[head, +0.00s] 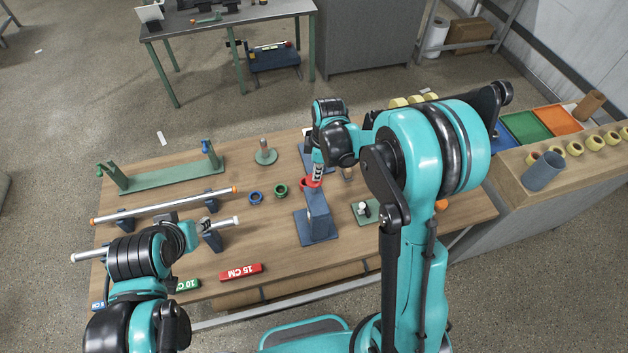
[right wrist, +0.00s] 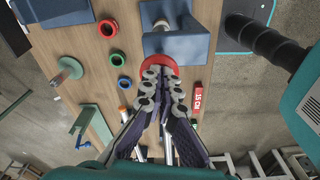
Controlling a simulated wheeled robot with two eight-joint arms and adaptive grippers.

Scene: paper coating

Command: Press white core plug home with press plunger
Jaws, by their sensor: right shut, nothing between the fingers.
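The blue press (head: 318,212) stands on its base plate near the middle of the table. My right gripper (head: 316,180) is over its top, shut and pointing down. In the right wrist view, the shut fingertips (right wrist: 161,72) meet at the red press plunger knob (right wrist: 160,60), with nothing between them; whether they touch it is unclear. A small white-topped piece (head: 364,210) stands on a green plate right of the press; I cannot tell whether it is the white core plug. My left arm is at the table's left, its finger state unclear.
Loose blue (head: 256,197), green (head: 280,190) and red (head: 304,184) rings lie left of the press. A green stand (head: 165,173) and a long rod (head: 165,206) lie at left. A red 15 CM block (head: 241,272) lies near the front edge.

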